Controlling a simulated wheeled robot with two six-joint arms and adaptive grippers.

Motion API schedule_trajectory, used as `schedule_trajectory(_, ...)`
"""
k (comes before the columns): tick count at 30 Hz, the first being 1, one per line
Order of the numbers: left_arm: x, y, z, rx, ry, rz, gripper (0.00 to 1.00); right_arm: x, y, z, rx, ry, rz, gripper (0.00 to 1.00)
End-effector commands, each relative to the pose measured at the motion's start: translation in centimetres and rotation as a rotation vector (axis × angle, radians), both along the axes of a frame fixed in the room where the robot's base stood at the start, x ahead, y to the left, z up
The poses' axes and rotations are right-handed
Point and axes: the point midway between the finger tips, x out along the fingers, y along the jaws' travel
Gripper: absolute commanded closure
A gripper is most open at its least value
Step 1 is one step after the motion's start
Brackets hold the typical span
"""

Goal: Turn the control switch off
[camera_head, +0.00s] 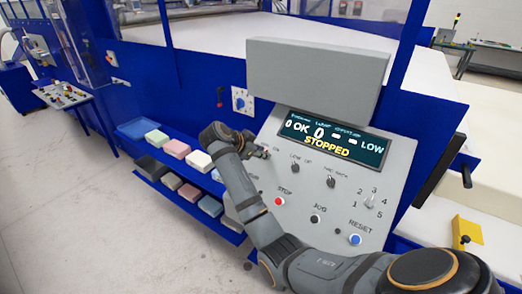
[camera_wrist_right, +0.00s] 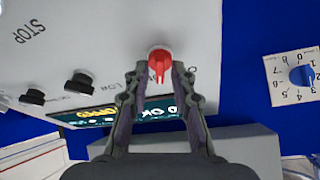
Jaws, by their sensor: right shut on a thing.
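The red rotary switch (camera_wrist_right: 160,62) sits on a round white base on the grey control panel (camera_head: 340,225). In the head view the switch is mostly hidden behind my right gripper (camera_head: 262,152), at the panel's left side below the display. In the right wrist view my right gripper (camera_wrist_right: 160,72) has one finger on each side of the switch, and it is shut on it. The display (camera_head: 333,138) reads STOPPED. My left gripper is not in view.
Black knobs (camera_head: 295,167), a red STOP button (camera_head: 279,201), a black JOG button (camera_head: 315,219) and a blue RESET button (camera_head: 354,239) are on the panel. A blue dial (camera_head: 239,100) is on the blue wall. Shelves (camera_head: 190,197) with coloured foam blocks stand left.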

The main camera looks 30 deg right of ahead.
Motion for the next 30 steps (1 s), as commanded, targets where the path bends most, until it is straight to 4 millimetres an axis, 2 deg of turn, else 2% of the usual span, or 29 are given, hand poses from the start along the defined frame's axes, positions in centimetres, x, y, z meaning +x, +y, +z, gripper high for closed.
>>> schedule_trajectory(24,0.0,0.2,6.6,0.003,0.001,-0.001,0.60,-0.2,-0.1,0.6,-0.153,0.366,0.651,1.00)
schedule_trajectory(30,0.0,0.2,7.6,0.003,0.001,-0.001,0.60,-0.2,-0.1,0.4,-0.181,0.436,0.776,1.00)
